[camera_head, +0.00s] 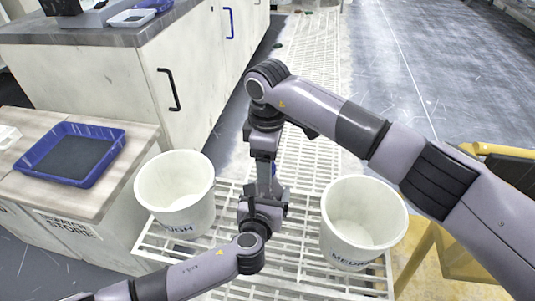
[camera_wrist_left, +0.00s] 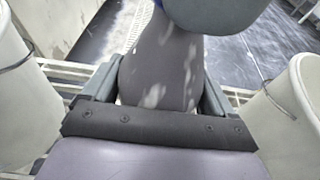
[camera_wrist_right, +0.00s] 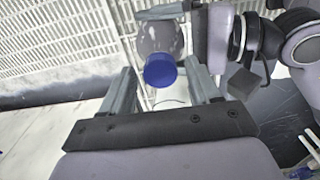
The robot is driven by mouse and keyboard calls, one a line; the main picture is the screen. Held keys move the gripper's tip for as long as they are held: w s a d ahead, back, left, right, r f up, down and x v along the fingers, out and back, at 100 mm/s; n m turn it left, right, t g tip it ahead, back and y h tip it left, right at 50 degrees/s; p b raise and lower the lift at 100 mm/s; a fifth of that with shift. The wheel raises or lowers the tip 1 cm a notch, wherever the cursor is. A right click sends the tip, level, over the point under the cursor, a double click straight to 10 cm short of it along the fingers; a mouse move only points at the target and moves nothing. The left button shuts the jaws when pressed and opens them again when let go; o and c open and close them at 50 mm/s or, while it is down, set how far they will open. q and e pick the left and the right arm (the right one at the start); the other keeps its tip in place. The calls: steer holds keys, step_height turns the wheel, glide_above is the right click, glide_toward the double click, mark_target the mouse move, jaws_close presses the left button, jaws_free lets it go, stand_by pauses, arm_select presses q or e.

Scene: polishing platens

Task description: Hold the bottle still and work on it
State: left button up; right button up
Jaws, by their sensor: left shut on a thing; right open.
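In the head view my right gripper (camera_head: 268,182) hangs down just above my left gripper (camera_head: 262,210). The arms hide most of the bottle there.
White buckets stand on the slatted rack: one marked ROUGH (camera_head: 176,190) left of the grippers, one marked MEDIUM (camera_head: 362,222) to the right. A blue tray (camera_head: 121,137) with a dark pad lies on the left bench. A yellow frame (camera_head: 425,262) stands at right.

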jaws_close()
